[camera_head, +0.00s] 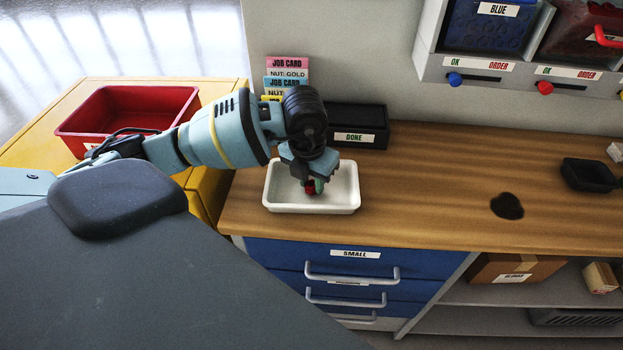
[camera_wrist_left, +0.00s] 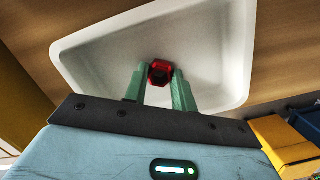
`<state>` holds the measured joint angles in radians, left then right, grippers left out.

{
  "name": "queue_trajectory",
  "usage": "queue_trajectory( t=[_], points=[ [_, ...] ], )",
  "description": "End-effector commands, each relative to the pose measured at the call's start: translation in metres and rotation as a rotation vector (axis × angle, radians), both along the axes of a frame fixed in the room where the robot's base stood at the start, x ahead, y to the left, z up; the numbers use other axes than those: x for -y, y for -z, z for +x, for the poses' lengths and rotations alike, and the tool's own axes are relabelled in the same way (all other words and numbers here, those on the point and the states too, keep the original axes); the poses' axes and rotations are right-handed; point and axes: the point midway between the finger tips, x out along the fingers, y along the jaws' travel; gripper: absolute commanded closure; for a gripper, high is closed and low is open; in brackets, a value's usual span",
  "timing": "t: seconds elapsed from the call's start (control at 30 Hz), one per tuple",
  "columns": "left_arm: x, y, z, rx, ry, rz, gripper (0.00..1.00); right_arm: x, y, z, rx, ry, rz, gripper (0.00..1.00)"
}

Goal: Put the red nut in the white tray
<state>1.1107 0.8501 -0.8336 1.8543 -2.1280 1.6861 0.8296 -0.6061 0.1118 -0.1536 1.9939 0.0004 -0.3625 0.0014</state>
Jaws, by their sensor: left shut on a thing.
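The red nut (camera_wrist_left: 161,72) is held between the green fingertips of my left gripper (camera_wrist_left: 156,84). In the head view the red nut (camera_head: 310,187) shows small and dark at the tips of my left gripper (camera_head: 314,183), over the inside of the white tray. The white tray (camera_head: 312,208) stands on the wooden bench near its left front edge, and its rim surrounds the nut in the wrist view (camera_wrist_left: 235,40). I cannot tell whether the nut touches the tray floor. My right gripper does not show.
A black bin labelled DONE (camera_head: 358,137) stands just behind the white tray. Job cards (camera_head: 287,72) stand at the wall. A red bin (camera_head: 128,108) sits on the yellow cabinet at left. A dark patch (camera_head: 507,206) marks the bench at right; the bench between is clear.

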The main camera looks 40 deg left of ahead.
Motion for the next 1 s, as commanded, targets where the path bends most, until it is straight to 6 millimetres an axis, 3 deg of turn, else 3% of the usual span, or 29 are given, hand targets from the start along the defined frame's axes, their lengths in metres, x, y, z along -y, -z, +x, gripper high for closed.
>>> queue_trajectory(
  t=[0.2, 0.23, 0.37, 0.77, 1.0],
  points=[
    [0.000, 0.005, 0.000, -0.001, 0.000, 0.000, 0.95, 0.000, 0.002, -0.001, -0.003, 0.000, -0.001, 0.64],
    [0.000, 0.004, 0.000, -0.001, 0.000, 0.000, 0.70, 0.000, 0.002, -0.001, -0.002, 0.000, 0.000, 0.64],
    [0.000, 0.004, 0.000, 0.000, 0.000, 0.000, 0.53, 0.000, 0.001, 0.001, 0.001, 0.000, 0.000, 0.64],
    [0.000, -0.004, 0.000, 0.003, 0.000, -0.001, 0.52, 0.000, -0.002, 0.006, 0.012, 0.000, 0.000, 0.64],
    [0.001, -0.044, -0.004, 0.006, 0.001, -0.001, 0.52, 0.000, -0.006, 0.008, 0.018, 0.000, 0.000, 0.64]
  ],
)
